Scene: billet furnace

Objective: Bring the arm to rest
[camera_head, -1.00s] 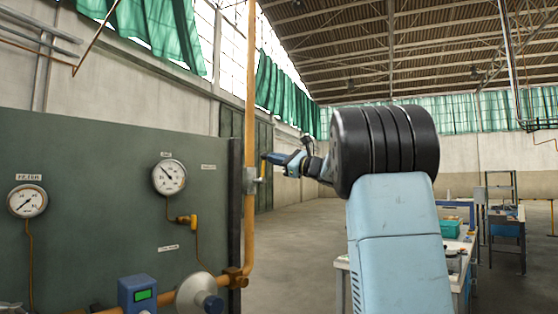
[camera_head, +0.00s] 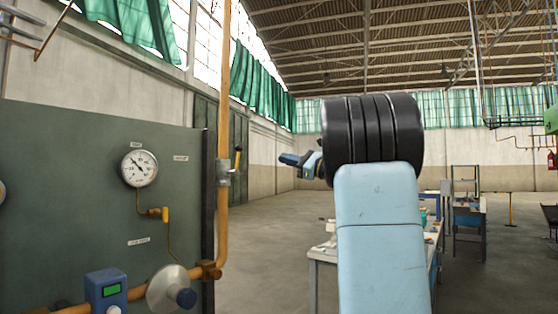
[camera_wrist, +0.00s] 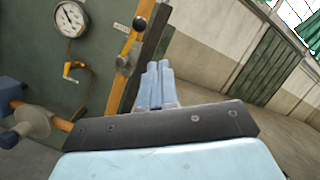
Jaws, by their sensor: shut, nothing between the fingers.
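My gripper (camera_head: 289,160) shows in the head view as a small blue tip left of my arm's black ribbed joint. It is to the right of the upright orange pipe (camera_head: 224,120) and apart in the picture from the valve (camera_head: 223,172) with its yellow handle (camera_head: 238,161). In the wrist view my gripper's blue fingers (camera_wrist: 158,68) are together and hold nothing. There the yellow handle (camera_wrist: 133,34) stands left of the fingers, with a visible gap between them. Part of my forearm is hidden behind the black joint.
A dark green panel (camera_head: 70,160) with a round gauge (camera_head: 139,168) stands at left. A blue box with a green display (camera_head: 106,290) and a grey handwheel (camera_head: 168,290) are low in front. A white workbench (camera_head: 322,254) stands behind my arm. The floor between is clear.

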